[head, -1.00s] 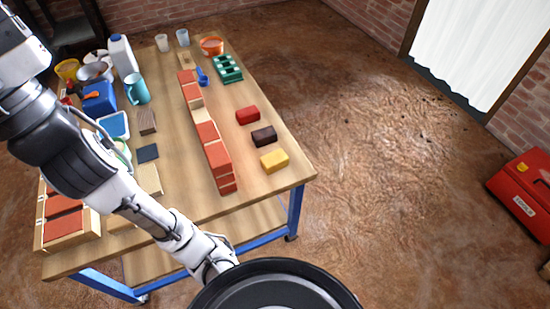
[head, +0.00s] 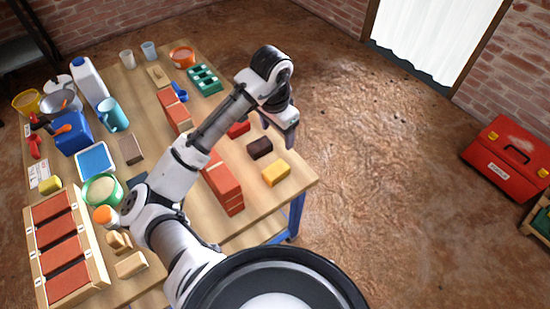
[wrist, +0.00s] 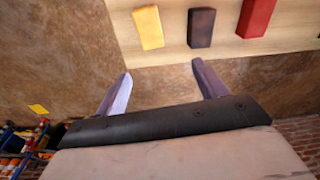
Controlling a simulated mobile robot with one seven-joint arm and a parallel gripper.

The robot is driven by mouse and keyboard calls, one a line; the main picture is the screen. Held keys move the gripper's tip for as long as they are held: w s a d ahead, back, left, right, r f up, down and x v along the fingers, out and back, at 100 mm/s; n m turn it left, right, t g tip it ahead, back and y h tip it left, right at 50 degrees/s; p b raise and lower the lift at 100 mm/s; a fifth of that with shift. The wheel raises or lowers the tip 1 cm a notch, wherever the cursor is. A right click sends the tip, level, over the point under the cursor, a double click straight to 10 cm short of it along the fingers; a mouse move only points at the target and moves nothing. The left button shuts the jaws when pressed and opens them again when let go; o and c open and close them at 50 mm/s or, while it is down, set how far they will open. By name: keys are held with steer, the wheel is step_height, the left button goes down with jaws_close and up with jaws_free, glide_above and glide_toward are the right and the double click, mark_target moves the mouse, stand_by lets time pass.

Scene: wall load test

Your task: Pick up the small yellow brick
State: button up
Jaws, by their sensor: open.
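The small yellow brick (head: 276,173) lies on the wooden table (head: 262,199) near its right front corner. It also shows in the wrist view (wrist: 148,28), at the top, beyond my fingertips. My gripper (head: 278,137) is raised at the table's right edge, behind the yellow brick in the head view. In the wrist view my gripper (wrist: 161,78) has its two fingers spread wide with nothing between them. The dark brown brick (head: 259,147) sits beside the yellow one, and the red brick (head: 238,129) is beyond it, partly hidden by my arm in the head view.
A low red brick wall (head: 222,183) stands left of the loose bricks, partly behind my arm. A green crate (head: 204,79) stands at the back. A red toolbox (head: 506,158) is on the floor at right. The floor right of the table is clear.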

step_height(320, 180, down, 2)
steer(key=s, duration=0.1)
steer(key=b, duration=0.1)
glide_above(276, 169)
steer(key=shift+g+y, duration=0.3)
steer(key=shift+g, duration=0.1)
steer(key=f, duration=0.7)
steer(key=shift+w+a+f, duration=0.1)
steer(key=shift+w+a, duration=0.1)
steer(key=shift+a, duration=0.1)
steer(key=shift+s+d+f, duration=0.15)
steer(key=shift+f, duration=1.3)
steer(key=shift+s+d+f, duration=0.1)
steer(key=shift+d+f, duration=0.05)
steer(key=shift+f, duration=1.3)
steer(key=c, duration=1.3)
steer(key=shift+o, duration=0.2)
steer(key=shift+r, duration=0.15)
step_height(276, 169, up, 20)
steer(key=p, duration=0.2)
